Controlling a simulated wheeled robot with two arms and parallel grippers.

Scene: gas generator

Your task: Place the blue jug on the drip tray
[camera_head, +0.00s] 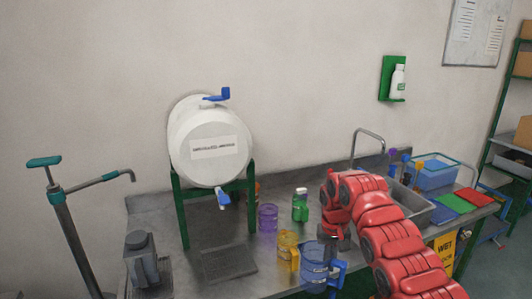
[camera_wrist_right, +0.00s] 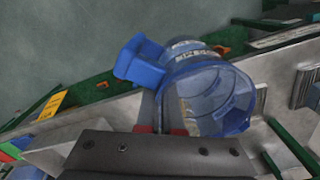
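The blue jug (camera_head: 313,264) stands near the front of the steel counter, its handle to the right. In the right wrist view the clear blue jug (camera_wrist_right: 212,100) shows its open mouth, with the solid blue handle (camera_wrist_right: 140,62) at upper left. My right gripper (camera_head: 328,252) points down at the jug's handle side; in the wrist view its fingers (camera_wrist_right: 161,110) reach the wall near the handle. Whether they are closed on it is unclear. The dark drip tray (camera_head: 228,263) lies flat and empty, left of the jug. My left gripper is not in view.
A white barrel (camera_head: 208,145) with a blue tap (camera_head: 222,198) stands on a green frame (camera_head: 181,215) behind the tray. A yellow jug (camera_head: 287,248) and a purple jug (camera_head: 267,217) stand between tray and blue jug.

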